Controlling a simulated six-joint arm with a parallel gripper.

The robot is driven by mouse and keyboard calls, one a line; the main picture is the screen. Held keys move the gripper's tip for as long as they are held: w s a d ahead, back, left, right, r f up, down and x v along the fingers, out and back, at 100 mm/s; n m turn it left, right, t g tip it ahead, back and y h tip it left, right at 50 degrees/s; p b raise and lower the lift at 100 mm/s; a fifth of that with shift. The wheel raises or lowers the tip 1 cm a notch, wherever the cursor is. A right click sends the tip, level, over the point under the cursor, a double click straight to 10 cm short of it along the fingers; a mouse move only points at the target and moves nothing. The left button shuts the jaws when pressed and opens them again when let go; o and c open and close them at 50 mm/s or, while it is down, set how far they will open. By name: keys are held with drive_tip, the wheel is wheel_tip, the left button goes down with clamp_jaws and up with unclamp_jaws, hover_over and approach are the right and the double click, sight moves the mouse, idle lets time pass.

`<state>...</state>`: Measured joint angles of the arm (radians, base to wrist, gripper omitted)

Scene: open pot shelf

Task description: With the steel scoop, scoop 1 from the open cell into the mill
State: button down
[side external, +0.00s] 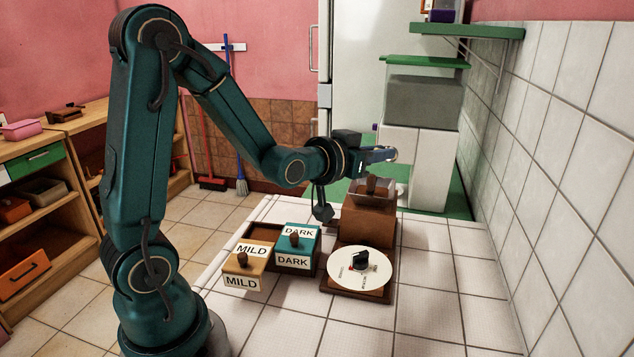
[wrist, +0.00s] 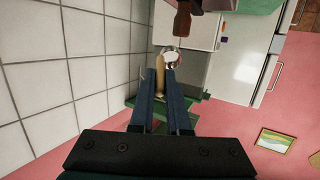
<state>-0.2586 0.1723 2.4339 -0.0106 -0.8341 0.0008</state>
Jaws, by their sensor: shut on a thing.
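My gripper (side external: 386,154) is level, high above and slightly right of the mill (side external: 368,220); its fingers also show in the wrist view (wrist: 166,82). It is shut on the steel scoop, whose tan handle (wrist: 160,70) and shiny round bowl (wrist: 171,57) show past the fingertips. I cannot tell what the bowl holds. The mill is a brown wooden box with a hopper on top and a wooden handle. The open cell (side external: 258,230) is the dark brown left part of the box. The MILD lid (side external: 250,253) lies at its front. The DARK lid (side external: 299,236) covers the right part.
A white dial with a black knob (side external: 361,259) stands on the mill's base in front. A white-grey cabinet (side external: 430,165) stands behind the mill, with a green shelf (side external: 467,30) above. The tiled wall (side external: 560,180) bounds the right. The front right counter (side external: 440,310) is clear.

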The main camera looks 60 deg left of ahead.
drive_tip(key=shift+r, duration=0.55)
drive_tip(key=shift+w, duration=0.1)
